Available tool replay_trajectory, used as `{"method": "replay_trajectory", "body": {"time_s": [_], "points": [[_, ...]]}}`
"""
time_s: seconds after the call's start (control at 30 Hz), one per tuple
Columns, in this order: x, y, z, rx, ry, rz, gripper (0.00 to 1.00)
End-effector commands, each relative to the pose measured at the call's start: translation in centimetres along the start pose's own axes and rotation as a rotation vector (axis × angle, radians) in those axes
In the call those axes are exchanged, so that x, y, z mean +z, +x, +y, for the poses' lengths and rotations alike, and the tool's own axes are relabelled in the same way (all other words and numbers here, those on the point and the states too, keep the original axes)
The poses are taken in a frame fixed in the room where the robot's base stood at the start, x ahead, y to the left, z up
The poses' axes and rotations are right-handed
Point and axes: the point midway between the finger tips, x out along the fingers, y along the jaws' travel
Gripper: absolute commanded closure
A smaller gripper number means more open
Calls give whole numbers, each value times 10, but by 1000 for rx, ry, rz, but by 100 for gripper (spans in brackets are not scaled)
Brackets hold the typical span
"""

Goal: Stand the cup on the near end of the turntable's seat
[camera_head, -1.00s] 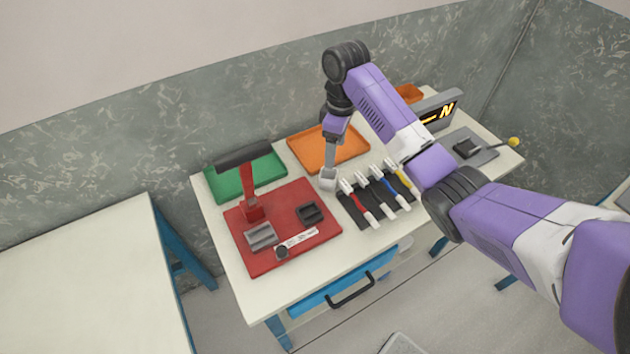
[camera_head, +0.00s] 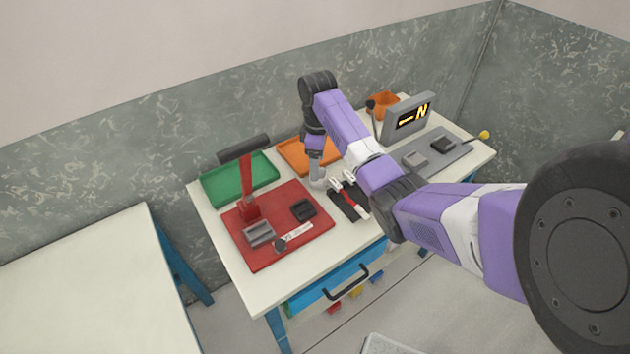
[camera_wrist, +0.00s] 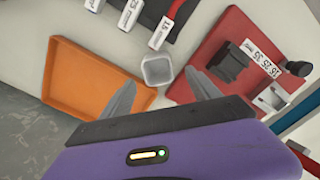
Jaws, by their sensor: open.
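The cup (camera_wrist: 157,70) is small and pale grey, with its open top facing the wrist camera. In the head view the cup (camera_head: 318,184) stands on the white table beside the orange tray, directly below my gripper (camera_head: 317,170). My gripper (camera_wrist: 160,79) is open in the wrist view, its two grey fingers apart with the cup in view between their tips. I cannot tell whether they touch it. I cannot identify the turntable for certain; a red board (camera_head: 298,250) carries a grooved grey block (camera_head: 258,234) and a black recessed block (camera_head: 303,210).
A red post with a black bar (camera_head: 244,150) rises from the red board. Green (camera_head: 238,188) and orange (camera_head: 293,151) trays lie behind. Red-handled tools (camera_head: 350,200) lie right of the cup, partly behind my arm. A grey plate (camera_head: 465,152) and a display (camera_head: 408,116) stand farther right.

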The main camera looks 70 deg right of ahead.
Motion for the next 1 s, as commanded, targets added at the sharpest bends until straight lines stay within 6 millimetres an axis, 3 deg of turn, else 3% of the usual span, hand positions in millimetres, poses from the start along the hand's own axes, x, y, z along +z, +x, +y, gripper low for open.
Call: {"method": "replay_trajectory", "body": {"time_s": [0.4,0.7,1.0], "points": [[3,50,2,-1,0,-2,29],[2,54,2,1,-1,0,31],[2,53,2,1,0,0,90]]}}
